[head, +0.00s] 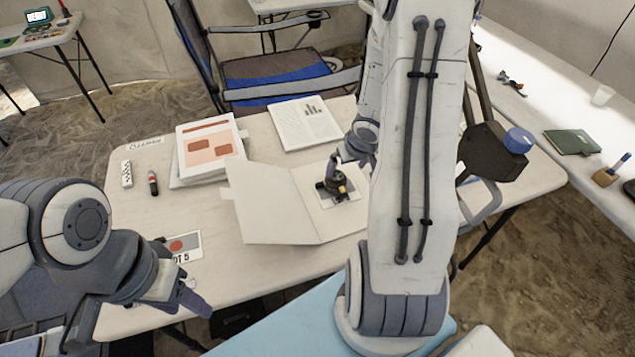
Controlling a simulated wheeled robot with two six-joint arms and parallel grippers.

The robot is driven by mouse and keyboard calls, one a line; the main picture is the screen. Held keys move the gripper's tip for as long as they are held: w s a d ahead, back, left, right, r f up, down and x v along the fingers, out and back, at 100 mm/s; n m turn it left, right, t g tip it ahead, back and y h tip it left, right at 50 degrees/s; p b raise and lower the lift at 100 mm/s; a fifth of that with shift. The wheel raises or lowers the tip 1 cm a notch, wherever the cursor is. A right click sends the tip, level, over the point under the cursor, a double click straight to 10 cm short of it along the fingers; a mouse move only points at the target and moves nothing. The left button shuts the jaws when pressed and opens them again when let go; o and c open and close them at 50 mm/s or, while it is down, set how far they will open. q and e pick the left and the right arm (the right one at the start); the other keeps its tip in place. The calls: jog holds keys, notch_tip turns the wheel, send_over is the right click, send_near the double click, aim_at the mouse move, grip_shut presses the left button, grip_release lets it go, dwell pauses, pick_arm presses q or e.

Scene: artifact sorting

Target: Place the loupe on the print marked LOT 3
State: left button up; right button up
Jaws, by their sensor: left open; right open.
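The loupe (335,185), a small dark piece with a yellow spot, stands on a small print (351,198) on the right page of an open cream folder (275,205). My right gripper (338,164) is just above and behind the loupe, partly hidden by my arm; its jaws are open, and I cannot tell whether a finger touches the loupe. Another print (185,243) with a red disc lies at the table's front left; its lettering looks like LOT with an unclear number. My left gripper (196,300) is open and empty near the front edge, close to that print.
On the white table (140,210) lie a white remote-like piece (127,174), a dark marker (153,183), papers with red blocks (208,146) and a chart sheet (304,123). A folding chair (275,78) stands behind. A side table (540,100) is at right.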

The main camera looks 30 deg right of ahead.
jog(key=s+a+r+n, duration=0.1)
jog(key=a+r+n, duration=0.1)
jog(key=a+r, duration=0.5)
jog(key=a+r+n, duration=0.2)
jog(key=a, duration=0.9)
jog(key=s+a+r+n+g+y, duration=0.1)
jog(key=s+a+r+n+g, duration=0.1)
jog(key=s+a, duration=0.5)
jog(key=s+a+r+n+g+y, duration=0.1)
jog(key=s+a+r+n+g, duration=0.1)
jog(key=s+a, duration=0.6)
jog(key=s+r+n, duration=0.1)
jog(key=s+n, duration=0.1)
jog(key=shift+s, duration=0.4)
